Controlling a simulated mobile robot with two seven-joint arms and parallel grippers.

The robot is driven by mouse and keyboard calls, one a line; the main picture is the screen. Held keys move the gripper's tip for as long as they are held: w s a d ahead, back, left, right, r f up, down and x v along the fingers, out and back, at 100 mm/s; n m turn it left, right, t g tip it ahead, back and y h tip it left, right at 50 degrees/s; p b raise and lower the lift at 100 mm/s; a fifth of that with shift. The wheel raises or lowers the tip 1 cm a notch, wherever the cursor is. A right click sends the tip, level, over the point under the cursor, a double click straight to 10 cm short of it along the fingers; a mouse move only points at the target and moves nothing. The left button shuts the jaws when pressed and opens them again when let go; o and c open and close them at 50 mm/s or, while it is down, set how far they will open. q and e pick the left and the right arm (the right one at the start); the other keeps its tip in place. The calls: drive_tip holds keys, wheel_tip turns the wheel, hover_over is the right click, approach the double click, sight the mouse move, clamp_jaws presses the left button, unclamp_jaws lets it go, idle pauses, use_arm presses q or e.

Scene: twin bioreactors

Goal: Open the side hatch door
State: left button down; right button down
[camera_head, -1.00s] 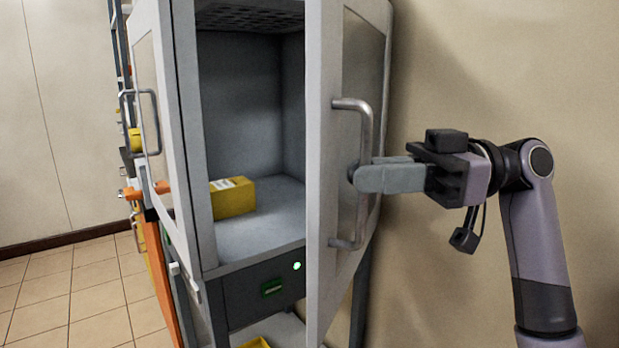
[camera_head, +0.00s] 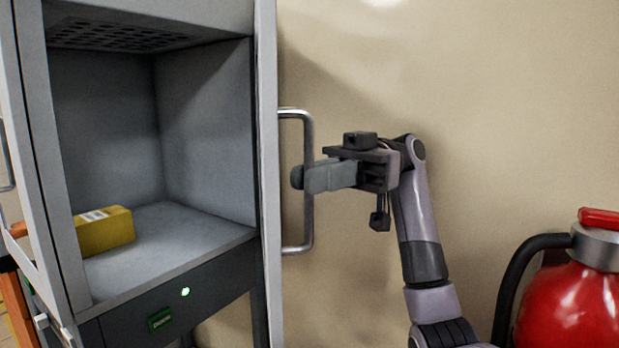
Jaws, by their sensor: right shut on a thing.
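The side hatch door (camera_head: 268,170) stands open and shows almost edge-on at the right side of the grey cabinet. Its silver bar handle (camera_head: 309,228) sticks out to the right of the door. My right gripper (camera_head: 306,178) is shut around the middle of this handle, its grey fingers hiding part of the bar. The cabinet interior (camera_head: 205,110) shows through the opening. My left gripper is not clearly visible; only a bit of orange shows at the left edge.
A yellow box (camera_head: 105,232) with a white label lies on the cabinet floor. A green light (camera_head: 185,292) glows on the panel below. A red fire extinguisher (camera_head: 575,305) stands at the lower right. A beige wall is behind my right arm.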

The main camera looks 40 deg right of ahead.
drive_tip(key=c, duration=1.2)
unclamp_jaws()
drive_tip(key=shift+o, duration=0.2)
drive_tip(key=shift+r, duration=0.1)
wheel_tip(320, 180, up, 20)
drive_tip(key=p, duration=0.4)
drive_tip(key=shift+p, duration=0.3)
